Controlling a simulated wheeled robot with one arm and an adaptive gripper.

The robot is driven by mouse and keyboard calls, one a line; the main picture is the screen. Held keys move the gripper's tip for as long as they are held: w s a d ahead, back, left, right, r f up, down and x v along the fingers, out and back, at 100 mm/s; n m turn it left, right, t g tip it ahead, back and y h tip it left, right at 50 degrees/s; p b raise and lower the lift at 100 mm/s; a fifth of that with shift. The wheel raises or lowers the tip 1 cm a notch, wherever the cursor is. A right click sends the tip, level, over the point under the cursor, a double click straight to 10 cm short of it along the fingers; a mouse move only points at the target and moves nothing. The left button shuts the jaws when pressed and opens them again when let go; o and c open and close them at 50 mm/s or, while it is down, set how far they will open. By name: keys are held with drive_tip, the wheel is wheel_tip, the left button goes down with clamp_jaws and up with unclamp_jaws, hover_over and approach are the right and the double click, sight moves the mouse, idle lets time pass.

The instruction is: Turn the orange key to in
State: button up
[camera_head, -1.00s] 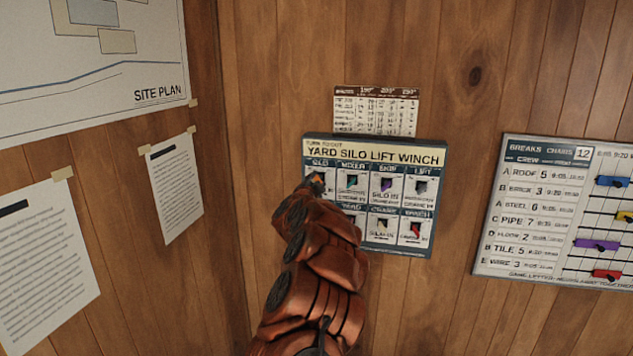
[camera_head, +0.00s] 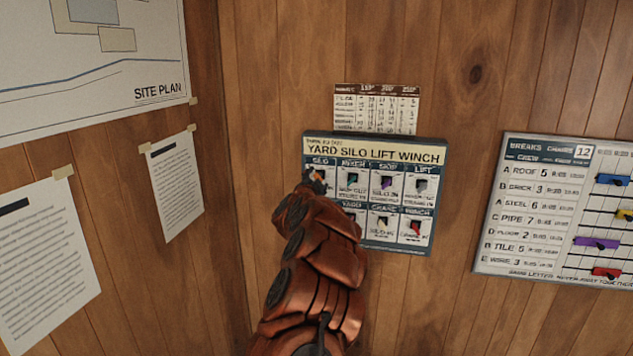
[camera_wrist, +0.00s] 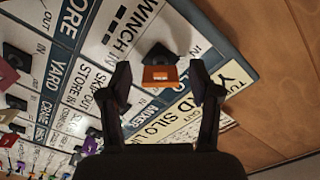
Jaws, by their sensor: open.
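The orange key (camera_wrist: 160,77) shows in the wrist view, on a dark mount on the winch key board (camera_head: 375,150). My gripper (camera_wrist: 158,73) is open, with one finger on each side of the orange key and a visible gap to each. Nothing is held. In the head view my gripper (camera_head: 316,182) is at the board's upper left cell, under the SILO label, and mostly hides that key. The exact angle of the key against its IN and OUT marks cannot be told.
A small table card (camera_head: 376,110) is above the board. A breaks chart (camera_head: 535,205) hangs to the right.

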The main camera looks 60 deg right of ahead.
drive_tip(key=v, duration=1.2)
idle(0.6)
idle(0.5)
